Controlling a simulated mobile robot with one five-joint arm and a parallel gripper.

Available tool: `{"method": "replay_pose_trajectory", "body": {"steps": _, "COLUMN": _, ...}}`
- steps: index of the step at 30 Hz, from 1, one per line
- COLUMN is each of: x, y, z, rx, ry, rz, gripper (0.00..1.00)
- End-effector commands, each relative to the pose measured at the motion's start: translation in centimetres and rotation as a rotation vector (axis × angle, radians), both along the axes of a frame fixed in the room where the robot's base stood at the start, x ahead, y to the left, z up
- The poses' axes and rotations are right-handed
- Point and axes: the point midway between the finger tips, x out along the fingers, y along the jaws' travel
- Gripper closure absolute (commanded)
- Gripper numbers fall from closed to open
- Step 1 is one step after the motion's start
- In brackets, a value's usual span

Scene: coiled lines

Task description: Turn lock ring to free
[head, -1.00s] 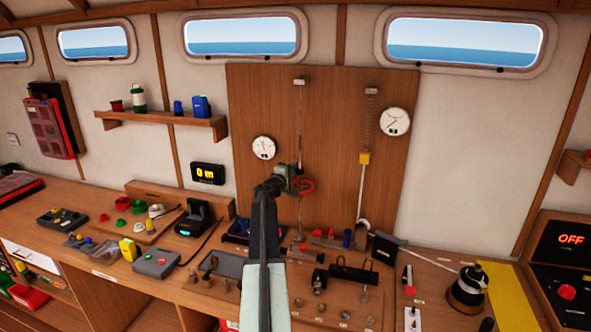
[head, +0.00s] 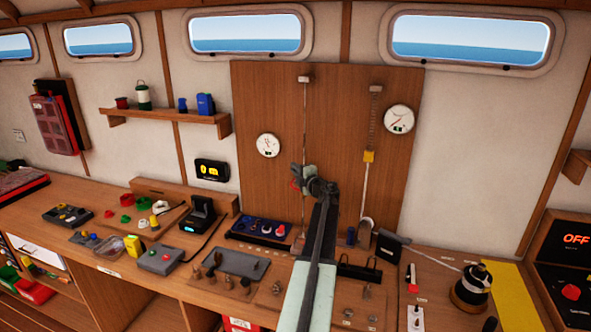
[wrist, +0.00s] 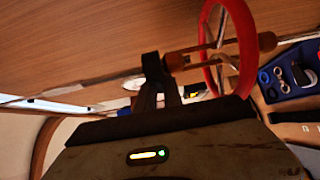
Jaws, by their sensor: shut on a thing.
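A thin upright line with a turnbuckle hangs on the wooden panel (head: 255,105). In the wrist view, the turnbuckle (wrist: 268,41) has brown end pieces and a red wheel (wrist: 247,62) around its middle. The red wheel also shows in the head view (head: 294,185), just left of my gripper (head: 307,173). In the wrist view, my gripper (wrist: 153,66) is shut at the rod beside the nearer brown end piece, apart from the red wheel. The part in the jaws, apparently the lock ring, is mostly hidden by the dark fingertips.
Another gauge (head: 268,145) is to the left. The bench below carries a blue tray (head: 262,230), a black winch (head: 473,287) and several small tools.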

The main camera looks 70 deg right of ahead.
Motion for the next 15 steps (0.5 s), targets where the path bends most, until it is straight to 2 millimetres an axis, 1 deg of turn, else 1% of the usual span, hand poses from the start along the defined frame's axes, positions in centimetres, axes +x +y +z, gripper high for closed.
{"method": "replay_pose_trajectory", "body": {"steps": 1, "x": -0.17, "y": -0.24, "z": -0.02, "rx": 0.000, "ry": 0.000, "rz": 0.039, "gripper": 1.00}}
{"method": "replay_pose_trajectory", "body": {"steps": 6, "x": -0.34, "y": 0.14, "z": -0.02, "rx": 0.001, "ry": 0.001, "rz": 0.174, "gripper": 1.00}}
{"method": "replay_pose_trajectory", "body": {"steps": 15, "x": -0.69, "y": 0.71, "z": 0.00, "rx": 0.000, "ry": 0.000, "rz": 0.333, "gripper": 1.00}}
